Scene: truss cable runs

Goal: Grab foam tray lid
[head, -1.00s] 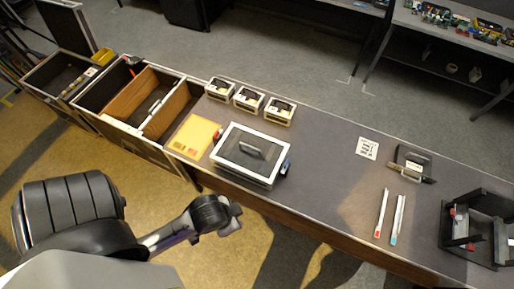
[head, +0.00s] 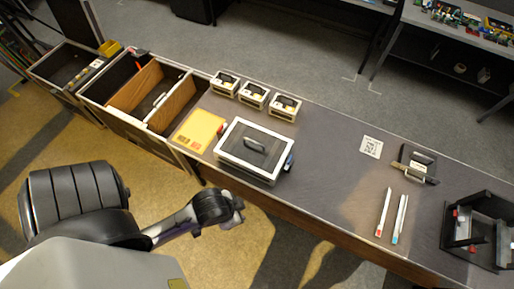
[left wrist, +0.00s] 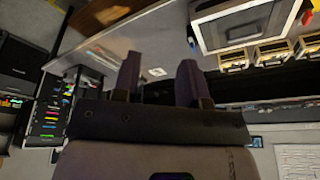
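The foam tray lid (head: 236,148) is a dark grey panel with a raised black handle (head: 256,145). It lies in the white-rimmed foam tray (head: 232,164) on the workbench. The tray shows tilted at the upper right of the left wrist view (left wrist: 213,36). My left gripper (head: 236,206) is in front of the bench's near edge, below the tray in the head view and apart from it. In the left wrist view its two dark fingers (left wrist: 158,82) stand apart with nothing between them. My right gripper is not in view.
Three small white-framed boxes (head: 253,95) stand behind the tray. A yellow sheet (head: 198,130) lies left of it, beside an open divided case (head: 139,90). Two marker-like sticks (head: 391,215), a black device (head: 417,162) and a black rack (head: 476,230) are at the right.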

